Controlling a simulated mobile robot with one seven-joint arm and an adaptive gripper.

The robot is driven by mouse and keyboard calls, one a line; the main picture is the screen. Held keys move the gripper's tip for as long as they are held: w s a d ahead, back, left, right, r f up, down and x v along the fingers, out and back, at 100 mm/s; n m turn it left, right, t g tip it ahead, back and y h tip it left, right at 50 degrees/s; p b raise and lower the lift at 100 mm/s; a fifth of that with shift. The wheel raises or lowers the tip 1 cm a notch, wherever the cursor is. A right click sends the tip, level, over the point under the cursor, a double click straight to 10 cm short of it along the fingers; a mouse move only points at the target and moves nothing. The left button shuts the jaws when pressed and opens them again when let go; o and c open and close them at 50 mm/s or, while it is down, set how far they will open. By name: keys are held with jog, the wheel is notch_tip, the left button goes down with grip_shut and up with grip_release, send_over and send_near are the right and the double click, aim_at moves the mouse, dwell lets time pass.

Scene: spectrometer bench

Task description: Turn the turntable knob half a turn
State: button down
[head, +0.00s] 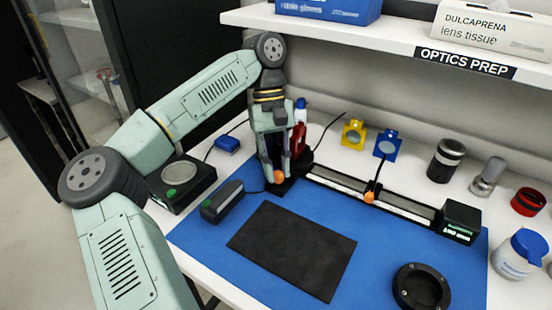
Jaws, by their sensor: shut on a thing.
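My gripper (276,178) points down at the left end of the black rail on the bench. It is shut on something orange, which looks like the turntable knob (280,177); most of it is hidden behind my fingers. A dark base (286,190) shows under the fingers. The turntable itself is largely hidden by my gripper and wrist.
A rail (345,193) with an orange-based post (369,197) runs right to a black box (461,221). A black mat (292,248), a dark handheld device (222,201) and a black ring (421,287) lie on the blue mat (200,236). Yellow (353,133) and blue mounts (387,142) stand behind. A shelf (395,47) overhangs.

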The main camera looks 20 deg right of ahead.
jog(key=shift+m, duration=0.4)
jog(key=c, duration=1.4)
grip_release()
jog(key=v, duration=1.2)
jog(key=shift+d, duration=0.15)
jog(key=shift+s, duration=0.15)
